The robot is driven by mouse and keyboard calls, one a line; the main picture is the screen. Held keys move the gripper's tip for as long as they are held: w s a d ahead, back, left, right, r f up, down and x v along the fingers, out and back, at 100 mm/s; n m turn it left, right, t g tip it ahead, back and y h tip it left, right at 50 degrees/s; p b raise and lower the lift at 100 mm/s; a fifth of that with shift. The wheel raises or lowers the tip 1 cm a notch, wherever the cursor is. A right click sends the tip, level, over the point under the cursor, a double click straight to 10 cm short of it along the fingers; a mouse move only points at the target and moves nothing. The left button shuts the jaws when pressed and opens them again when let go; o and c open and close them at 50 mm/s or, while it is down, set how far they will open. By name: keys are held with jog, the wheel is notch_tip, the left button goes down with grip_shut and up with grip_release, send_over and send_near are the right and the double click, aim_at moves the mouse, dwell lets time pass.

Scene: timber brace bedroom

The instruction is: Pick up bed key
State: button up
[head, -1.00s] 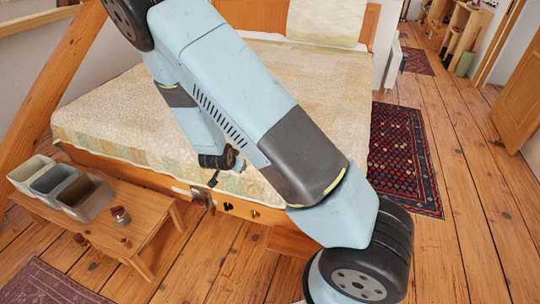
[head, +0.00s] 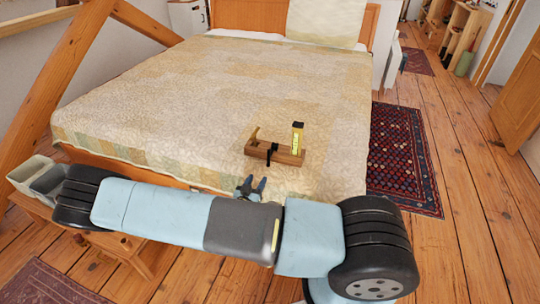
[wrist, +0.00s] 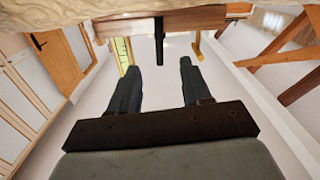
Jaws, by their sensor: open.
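A small dark rod, which looks like the bed key (head: 268,154), stands against the near side of a brown wooden block (head: 288,155) on the bed. In the wrist view the dark rod (wrist: 159,38) sticks out from the block (wrist: 185,21), in line with the gap between my fingers. My gripper (head: 252,186) is open and empty at the near edge of the bed, short of the block. Its two fingers also show in the wrist view (wrist: 160,68), apart, with the rod beyond them. Whether the rod touches the block is unclear.
A yellow upright tool (head: 297,138) stands at the block's right end, and a wooden horn (head: 254,136) rises at its left end. A low bench (head: 150,258) with bins (head: 30,170) is partly behind my arm.

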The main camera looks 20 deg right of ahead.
aim_at(268, 159)
jog(key=x, duration=1.3)
jog(key=shift+w+d+r, duration=0.3)
jog(key=shift+r, duration=0.05)
grip_shut()
